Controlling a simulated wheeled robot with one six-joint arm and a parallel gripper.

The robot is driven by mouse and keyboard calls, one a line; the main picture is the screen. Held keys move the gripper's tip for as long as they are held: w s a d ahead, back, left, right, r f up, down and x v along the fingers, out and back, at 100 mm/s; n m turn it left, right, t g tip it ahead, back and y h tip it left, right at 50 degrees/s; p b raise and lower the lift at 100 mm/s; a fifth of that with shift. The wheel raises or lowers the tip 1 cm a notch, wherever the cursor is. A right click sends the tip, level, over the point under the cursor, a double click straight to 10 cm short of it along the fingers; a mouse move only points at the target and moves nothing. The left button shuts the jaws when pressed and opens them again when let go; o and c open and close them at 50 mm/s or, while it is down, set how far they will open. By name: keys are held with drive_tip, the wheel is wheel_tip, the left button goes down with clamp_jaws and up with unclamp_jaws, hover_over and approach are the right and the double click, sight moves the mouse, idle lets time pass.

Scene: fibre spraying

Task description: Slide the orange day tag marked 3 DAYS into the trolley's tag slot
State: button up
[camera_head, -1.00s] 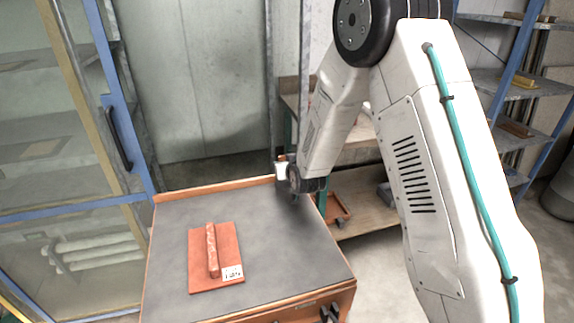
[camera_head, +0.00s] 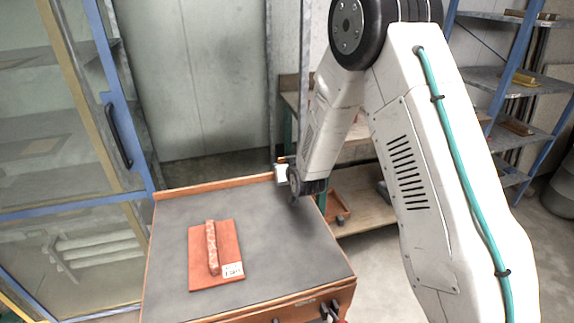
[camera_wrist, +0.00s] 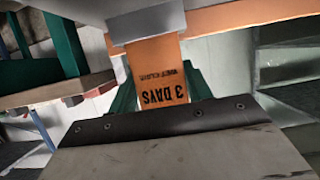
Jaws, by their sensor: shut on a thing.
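The orange tag (camera_wrist: 160,72) shows in the wrist view with "3 DAYS" upside down. My gripper (camera_wrist: 160,92) is shut on its near part, below the lettering in the picture. The tag's far end meets a grey block (camera_wrist: 146,22), which looks like the tag slot, on the orange trolley edge (camera_wrist: 250,14). The block hides that end, so I cannot tell how deep it sits. In the head view my gripper (camera_head: 294,196) is at the trolley's (camera_head: 180,305) far right corner, beside a small pale holder (camera_head: 281,172). The tag cannot be made out there.
A reddish board (camera_head: 202,275) with a bar (camera_head: 212,248) and a white label (camera_head: 233,269) lies on the trolley's grey top. The rest of the top is clear. A bench (camera_head: 365,210) stands behind right, shelves (camera_head: 500,85) farther right, a glazed cabinet (camera_head: 60,150) left.

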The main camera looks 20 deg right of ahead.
drive_tip(key=shift+f, duration=0.85)
drive_tip(key=o, duration=1)
drive_tip(key=shift+o, duration=0.2)
drive_tip(key=shift+v, duration=3.9)
drive_tip(key=s+d+r+g, duration=0.1)
drive_tip(key=s+r+g, duration=0.3)
drive_tip(key=s+r, duration=0.65)
drive_tip(key=s+d+r+g, duration=0.1)
drive_tip(key=s+r+g, duration=0.3)
drive_tip(key=s+r, duration=0.7)
drive_tip(key=s+d+g, duration=0.1)
drive_tip(key=s+g, duration=0.3)
drive_tip(key=s, duration=1.6)
drive_tip(key=shift+d, duration=0.15)
